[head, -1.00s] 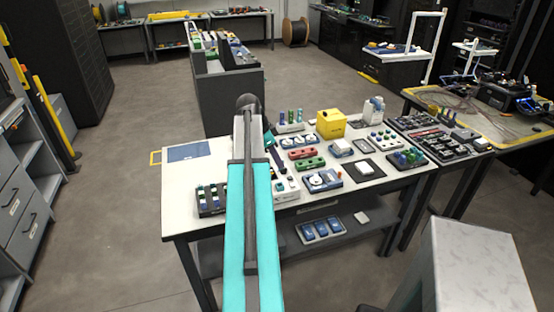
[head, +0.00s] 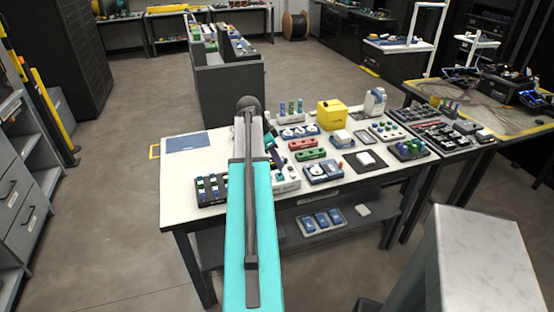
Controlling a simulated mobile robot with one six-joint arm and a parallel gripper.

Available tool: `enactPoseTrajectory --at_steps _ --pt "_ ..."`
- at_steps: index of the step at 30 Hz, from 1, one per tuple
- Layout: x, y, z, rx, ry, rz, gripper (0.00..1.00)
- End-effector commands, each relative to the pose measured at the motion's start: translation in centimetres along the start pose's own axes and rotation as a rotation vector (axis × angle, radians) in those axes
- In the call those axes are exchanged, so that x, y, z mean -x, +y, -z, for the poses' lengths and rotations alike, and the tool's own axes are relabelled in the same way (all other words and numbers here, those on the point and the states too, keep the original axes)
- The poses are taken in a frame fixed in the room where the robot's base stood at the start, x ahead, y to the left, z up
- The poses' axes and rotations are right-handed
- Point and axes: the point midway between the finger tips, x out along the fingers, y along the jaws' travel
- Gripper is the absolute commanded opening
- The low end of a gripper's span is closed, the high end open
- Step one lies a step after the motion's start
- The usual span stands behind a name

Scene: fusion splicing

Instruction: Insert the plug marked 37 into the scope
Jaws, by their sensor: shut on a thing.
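My arm reaches over the white worktable, and its end hides much of what is behind it. My gripper (head: 275,158) shows only as a small dark and teal part just right of the arm. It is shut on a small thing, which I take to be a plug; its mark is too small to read. Just below the gripper is a white device (head: 288,183) with dark buttons, partly hidden by the arm. It may be the scope, but I cannot tell for sure. Whether the held thing touches it cannot be made out.
The worktable (head: 185,175) holds a black rack of coloured plugs (head: 212,189) left of the arm. To the right are a yellow box (head: 330,115), a red block (head: 303,144), a green block (head: 311,154) and a blue-and-white device (head: 323,171). A blue mat (head: 188,142) lies back left.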

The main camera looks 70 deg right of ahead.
Motion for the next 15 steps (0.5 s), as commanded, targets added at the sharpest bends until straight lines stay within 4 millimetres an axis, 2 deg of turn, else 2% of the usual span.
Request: enactPoseTrajectory --at_steps 15 --pt "-0.43 0.00 -0.22 0.000 0.000 0.000 0.00"
